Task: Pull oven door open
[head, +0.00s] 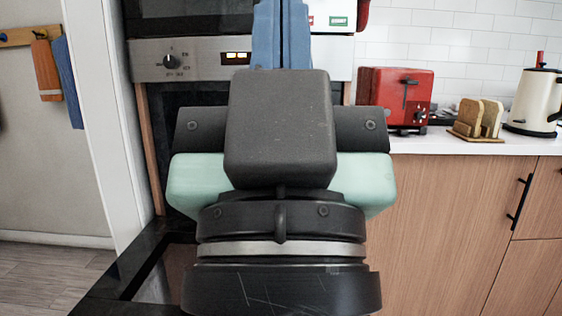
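A built-in oven stands ahead of me in the head view, with a steel control panel (198,59), a black knob and a small lit display. My gripper (281,35), with a black and mint-green body, fills the middle of the view. Two blue parts that look like its fingers reach up in front of the panel with a narrow dark gap between them. Whether they hold or touch anything is hidden.
A red toaster (396,97), a bread rack (476,118) and a cream kettle (535,101) stand on the counter at right, above wooden cabinets (455,215). A white wall edge (108,110) borders the oven's left; open floor (45,275) lies beyond.

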